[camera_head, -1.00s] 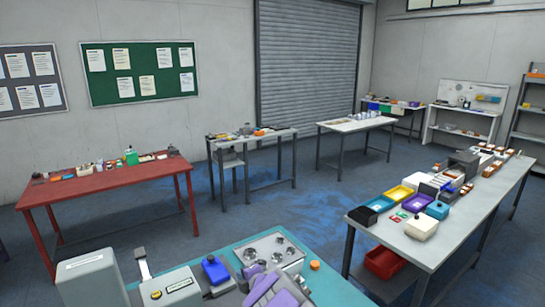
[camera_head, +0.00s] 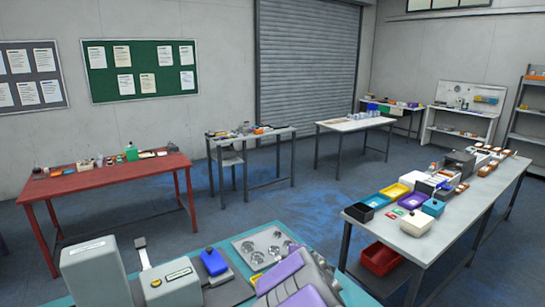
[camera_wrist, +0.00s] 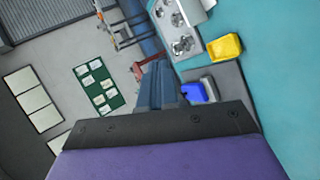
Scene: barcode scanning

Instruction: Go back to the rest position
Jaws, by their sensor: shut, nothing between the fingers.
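My gripper (camera_wrist: 157,72) shows in the wrist view as blue-grey fingers beyond a dark bar and a purple housing. It is shut and empty. In the head view, my purple and grey arm is folded low at the bottom centre, above the near teal table (camera_head: 348,292). The fingertips cannot be made out there. A blue-topped device (camera_head: 214,263) stands on that table to the left of my arm. It also shows in the wrist view (camera_wrist: 196,92), right of the fingers.
A metal plate with round fittings (camera_head: 265,246) lies behind my arm. A grey machine (camera_head: 95,272) stands at the near left. A white bench (camera_head: 415,249) with bins is at the right, a red table (camera_head: 100,178) at the left. Open floor lies between them.

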